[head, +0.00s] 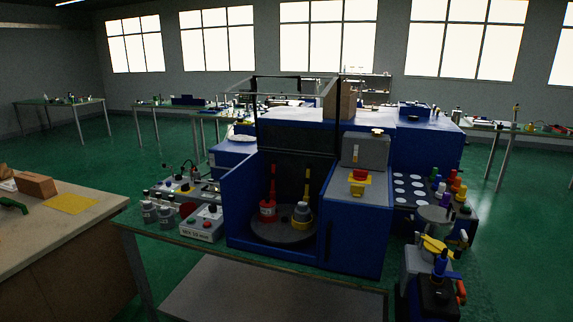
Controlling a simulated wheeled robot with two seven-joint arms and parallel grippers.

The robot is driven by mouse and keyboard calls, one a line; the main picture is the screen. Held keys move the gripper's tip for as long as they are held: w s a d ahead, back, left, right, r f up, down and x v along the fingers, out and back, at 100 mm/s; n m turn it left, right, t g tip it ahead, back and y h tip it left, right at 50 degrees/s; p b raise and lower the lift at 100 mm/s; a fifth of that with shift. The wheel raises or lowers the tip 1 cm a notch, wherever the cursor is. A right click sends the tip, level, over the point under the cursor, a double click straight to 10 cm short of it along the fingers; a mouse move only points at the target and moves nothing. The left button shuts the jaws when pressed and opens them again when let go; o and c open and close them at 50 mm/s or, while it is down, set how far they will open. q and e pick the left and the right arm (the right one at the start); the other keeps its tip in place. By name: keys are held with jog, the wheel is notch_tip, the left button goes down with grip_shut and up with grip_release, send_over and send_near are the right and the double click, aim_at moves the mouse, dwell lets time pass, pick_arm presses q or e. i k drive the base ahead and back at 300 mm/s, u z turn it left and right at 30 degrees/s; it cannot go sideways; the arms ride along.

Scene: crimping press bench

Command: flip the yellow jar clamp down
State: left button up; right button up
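An upright yellow jar clamp (307,184) stands behind a grey jar (302,210) with a yellow lower part. The jar sits on a dark round turntable (284,236) inside the open blue machine (239,205). To its left on the turntable is a red jar (268,210) with an upright red lever (273,183). The open compartment faces me and its dark lid frame (296,115) is raised. How the clamp joins the jar is too small to tell. Neither of my grippers is in view.
The machine's right housing (356,230) carries a red button on yellow (358,182). A control box (201,224) and several small bottles stand left of the machine. A grey device with a yellow part (434,246) stands at the lower right. A wooden-sided bench (70,235) is at left.

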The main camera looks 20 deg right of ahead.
aim_at(309, 166)
jog(key=u, duration=0.05)
jog(key=i, duration=1.35)
jog(key=z, duration=0.95)
jog(key=i, duration=0.5)
jog(key=z, duration=1.65)
jog(key=k, duration=0.3)
jog(key=u, duration=0.8)
